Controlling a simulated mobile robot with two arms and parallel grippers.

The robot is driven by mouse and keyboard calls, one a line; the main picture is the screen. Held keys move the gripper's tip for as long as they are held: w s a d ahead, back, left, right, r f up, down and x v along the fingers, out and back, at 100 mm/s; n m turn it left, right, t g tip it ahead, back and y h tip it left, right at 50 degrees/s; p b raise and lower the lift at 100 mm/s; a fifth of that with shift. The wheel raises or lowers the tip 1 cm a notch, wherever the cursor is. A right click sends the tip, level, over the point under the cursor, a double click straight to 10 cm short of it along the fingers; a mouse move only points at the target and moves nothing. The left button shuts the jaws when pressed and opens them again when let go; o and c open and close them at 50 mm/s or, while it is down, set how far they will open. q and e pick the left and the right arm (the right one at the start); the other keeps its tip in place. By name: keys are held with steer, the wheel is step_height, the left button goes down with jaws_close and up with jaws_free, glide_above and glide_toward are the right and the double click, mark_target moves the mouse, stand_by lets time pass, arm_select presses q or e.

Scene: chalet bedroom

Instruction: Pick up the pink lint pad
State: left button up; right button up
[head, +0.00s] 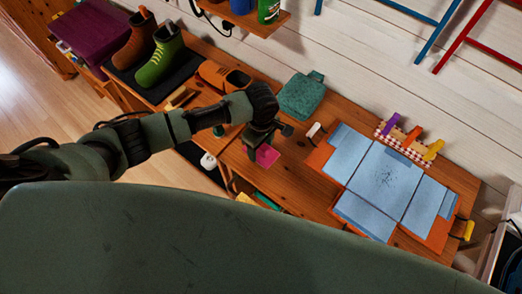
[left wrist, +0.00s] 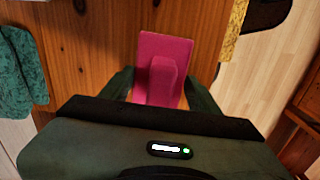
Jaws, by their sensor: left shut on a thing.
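The pink lint pad (head: 267,156) is a small flat piece with a raised grip, seen below my left gripper (head: 262,140) over the wooden bench top. In the left wrist view the pink lint pad (left wrist: 164,52) sits between the two fingers of my left gripper (left wrist: 160,88), which are shut on its raised grip. I cannot tell whether the pad touches the wood or hangs just above it. My right gripper is in neither view.
A teal folded cloth (head: 302,96) lies behind the gripper. An orange board with blue panels (head: 384,178) lies to the right. A green boot (head: 160,58) and a brown boot (head: 135,42) stand on a dark mat at the left. Bare wood (head: 290,168) shows beside the pad.

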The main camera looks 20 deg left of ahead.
arm_select(q)
steer(key=shift+r, duration=0.1)
step_height(320, 180, up, 20)
steer(key=shift+b, duration=0.45)
